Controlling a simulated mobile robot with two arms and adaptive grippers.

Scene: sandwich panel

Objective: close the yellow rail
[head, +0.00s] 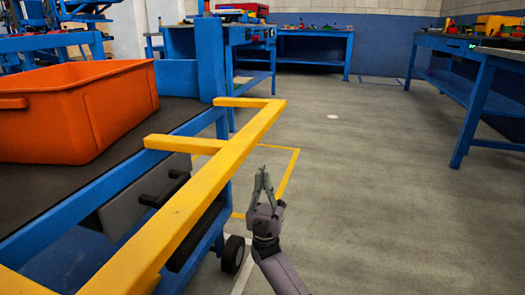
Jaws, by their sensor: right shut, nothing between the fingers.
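The yellow rail (205,184) is a long bar with short crosspieces. It runs from the lower left up to the middle of the head view and stands out over the right side of a blue cart (75,208). My right gripper (263,177) is shut and empty. In the picture it lies just right of the rail, over the floor; whether it touches the rail I cannot tell. My left gripper is not in view.
An orange bin (75,110) sits on the cart's dark top. A grey drawer (145,200) with a black handle is below. Blue workbenches (320,33) stand at the back and right (480,100). The grey floor (370,200) on the right is clear.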

